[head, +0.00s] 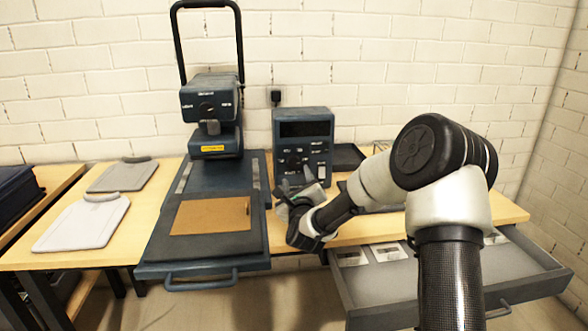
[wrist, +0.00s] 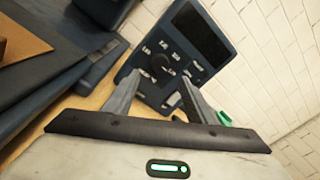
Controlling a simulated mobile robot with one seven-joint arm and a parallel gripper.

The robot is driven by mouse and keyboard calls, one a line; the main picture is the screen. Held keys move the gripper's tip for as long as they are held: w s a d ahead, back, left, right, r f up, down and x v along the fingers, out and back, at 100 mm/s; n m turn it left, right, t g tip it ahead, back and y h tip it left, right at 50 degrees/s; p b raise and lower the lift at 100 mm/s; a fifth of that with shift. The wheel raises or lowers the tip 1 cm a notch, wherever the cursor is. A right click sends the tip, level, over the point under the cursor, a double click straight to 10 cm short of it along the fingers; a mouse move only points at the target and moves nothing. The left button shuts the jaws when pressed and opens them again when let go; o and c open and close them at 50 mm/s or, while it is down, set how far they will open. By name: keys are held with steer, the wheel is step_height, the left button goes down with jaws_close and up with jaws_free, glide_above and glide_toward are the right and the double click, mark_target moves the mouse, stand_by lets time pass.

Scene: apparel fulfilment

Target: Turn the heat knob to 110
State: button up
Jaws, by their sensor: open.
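A dark blue control box (head: 303,125) stands on the table beside the heat press, with a dark display on top and a round black knob (head: 294,162) among small white labels. In the wrist view the knob (wrist: 161,62) shows beyond and between my fingertips. The labels and the knob's setting are too small to read. Another round dial (head: 207,107) sits on the press head; I cannot tell from the labels which one is heat. My gripper (head: 296,192) is open and empty in front of the box's lower panel, apart from the knob.
The heat press (head: 165,235) carries a brown sheet (head: 212,216) on its lower plate, left of my gripper. An open drawer (head: 440,282) juts out at front right. Two pale boards (head: 82,222) lie on the table's left. A dark tray (head: 348,157) sits right of the box.

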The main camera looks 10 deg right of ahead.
mark_target(294, 163)
steer(key=w, duration=0.6)
steer(key=w+b, duration=0.1)
steer(key=w, duration=0.2)
steer(key=shift+w+d, duration=0.3)
steer(key=shift+d, duration=0.05)
steer(key=shift+c, duration=0.4)
steer(key=c, duration=1)
steer(key=shift+o, duration=0.2)
